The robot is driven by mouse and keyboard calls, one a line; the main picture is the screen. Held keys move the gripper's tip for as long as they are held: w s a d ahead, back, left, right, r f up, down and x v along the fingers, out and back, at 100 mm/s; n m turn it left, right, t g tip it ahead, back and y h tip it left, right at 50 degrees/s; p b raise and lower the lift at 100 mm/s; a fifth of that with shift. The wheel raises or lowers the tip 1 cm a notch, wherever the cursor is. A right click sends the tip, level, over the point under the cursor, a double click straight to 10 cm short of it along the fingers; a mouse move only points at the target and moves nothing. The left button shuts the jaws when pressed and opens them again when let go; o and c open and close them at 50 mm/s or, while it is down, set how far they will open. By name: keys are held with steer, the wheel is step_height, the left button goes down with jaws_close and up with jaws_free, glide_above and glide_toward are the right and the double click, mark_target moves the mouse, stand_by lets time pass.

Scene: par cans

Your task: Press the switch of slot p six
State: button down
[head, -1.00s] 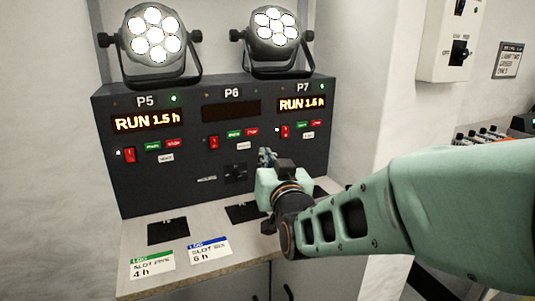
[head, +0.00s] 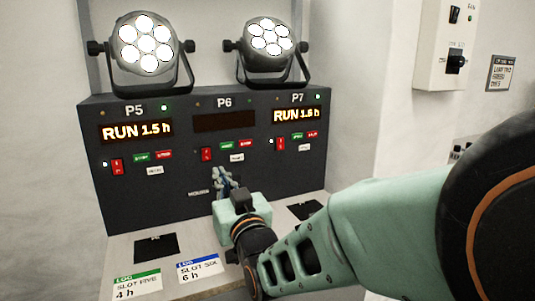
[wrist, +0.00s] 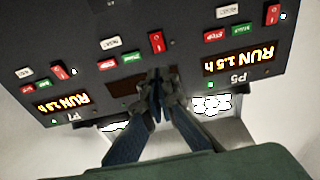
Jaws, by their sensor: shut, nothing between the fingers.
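The dark panel (head: 150,197) has three slots, P5, P6 and P7. The P6 display (head: 224,122) is dark. The red P6 switch (head: 207,154) sits below it, left of the green and red buttons; no lit lamp shows beside it. My gripper (head: 221,176) is shut and empty, just below and slightly right of this switch in the head view. In the upside-down wrist view, the P6 switch (wrist: 156,42) lies beyond the shut fingertips (wrist: 157,82), which cover part of the P6 display (wrist: 125,90). I cannot tell whether they touch the panel.
Two lit par cans (head: 146,45) (head: 268,38) stand on top. A card (head: 200,267) reads slot six, 6 h.

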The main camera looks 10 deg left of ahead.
mark_target(207, 149)
steer(key=b+x, duration=0.1)
steer(key=x, duration=1)
steer(key=shift+w, duration=0.25)
steer(key=shift+w+a+r+h+p, duration=0.2)
steer(key=shift+w+r+h+p, duration=0.3)
steer(key=shift+p, duration=0.65)
steer(key=shift+s+f+g, duration=0.2)
steer(key=shift+f+g, duration=0.1)
steer(key=shift+b, duration=0.3)
steer(key=shift+s, duration=0.1)
